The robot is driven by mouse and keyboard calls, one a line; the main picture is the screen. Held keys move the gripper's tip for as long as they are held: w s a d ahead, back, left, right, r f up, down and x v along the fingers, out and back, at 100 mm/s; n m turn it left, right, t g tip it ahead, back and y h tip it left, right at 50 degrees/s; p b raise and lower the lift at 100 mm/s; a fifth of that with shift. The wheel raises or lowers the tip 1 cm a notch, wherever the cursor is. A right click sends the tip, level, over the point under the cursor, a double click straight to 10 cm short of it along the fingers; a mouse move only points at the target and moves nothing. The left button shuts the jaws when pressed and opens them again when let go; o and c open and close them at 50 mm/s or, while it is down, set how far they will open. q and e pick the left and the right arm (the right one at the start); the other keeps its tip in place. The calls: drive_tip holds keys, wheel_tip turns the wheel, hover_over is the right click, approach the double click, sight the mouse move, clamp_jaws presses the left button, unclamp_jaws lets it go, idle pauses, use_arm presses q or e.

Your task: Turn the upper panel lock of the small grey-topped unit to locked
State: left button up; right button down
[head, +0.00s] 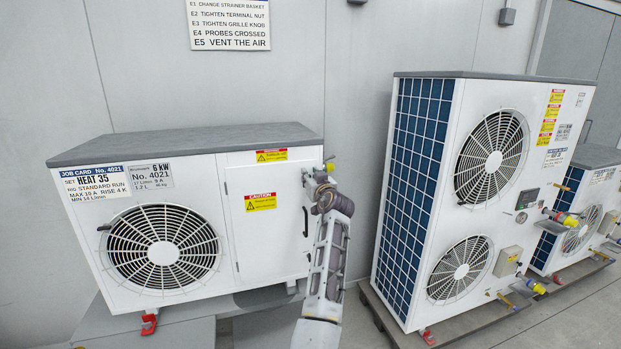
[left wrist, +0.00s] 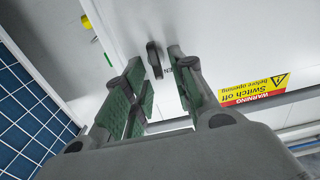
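The small grey-topped unit (head: 232,235) stands at the left in the head view, with a white front, a round fan grille and a grey top. Its upper panel lock (left wrist: 154,60) is a dark knob on the white panel in the left wrist view. In the head view my left gripper covers the lock. My left gripper (left wrist: 157,62) is open, with its green-padded fingers on either side of the knob; a gap shows at the left finger, and I cannot tell whether the right one touches. Small lettering beside the knob is partly hidden. My right gripper is not in view.
A dark door handle (head: 306,222) sits below the gripper. A yellow warning label (left wrist: 255,90) is beside the lock. A tall two-fan unit (head: 455,200) stands to the right, with a smaller unit (head: 575,215) beyond it. A wall sign (head: 229,25) hangs above.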

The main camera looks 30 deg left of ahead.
use_arm(q)
clamp_jaws()
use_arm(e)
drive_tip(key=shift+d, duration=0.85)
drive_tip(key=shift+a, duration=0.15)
